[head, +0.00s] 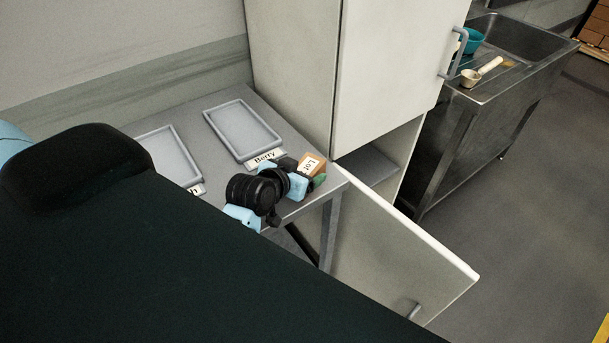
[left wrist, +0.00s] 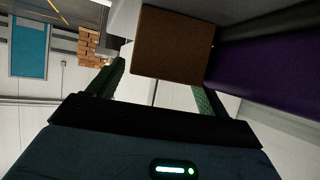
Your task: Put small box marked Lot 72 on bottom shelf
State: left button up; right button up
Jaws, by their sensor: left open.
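The small brown box with a white label reading "Lot" (head: 311,165) is at the right end of the grey table; the rest of its label is not readable. My left gripper (head: 303,177) is beside it, partly hiding it. In the left wrist view the brown box (left wrist: 170,45) shows plain brown between and beyond the two open green fingers of the left gripper (left wrist: 160,78). I cannot tell whether the fingers touch it. The cabinet's lower compartment is open, and a grey shelf surface (head: 372,164) shows inside. My right gripper is out of view.
The lower cabinet door (head: 395,245) stands open beside the table's right end. Two grey trays, one by the "Berry" sign (head: 265,156), lie on the table (head: 195,108). A steel sink unit (head: 480,110) with a teal bowl (head: 472,40) stands beyond the cabinet.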

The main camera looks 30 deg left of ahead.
aim_at(305, 169)
pick_arm(q)
jog(key=shift+x, duration=1)
jog(key=shift+c, duration=0.2)
jog(key=shift+r, duration=0.1)
jog(key=c, duration=1.2)
jog(key=shift+o, duration=0.2)
notch_tip(305, 169, up, 10)
jog(key=s+d+f, duration=0.4)
jog(key=d+f, duration=0.2)
jog(key=d, duration=0.2)
jog(key=shift+s+d, duration=0.2)
jog(key=shift+s, duration=0.05)
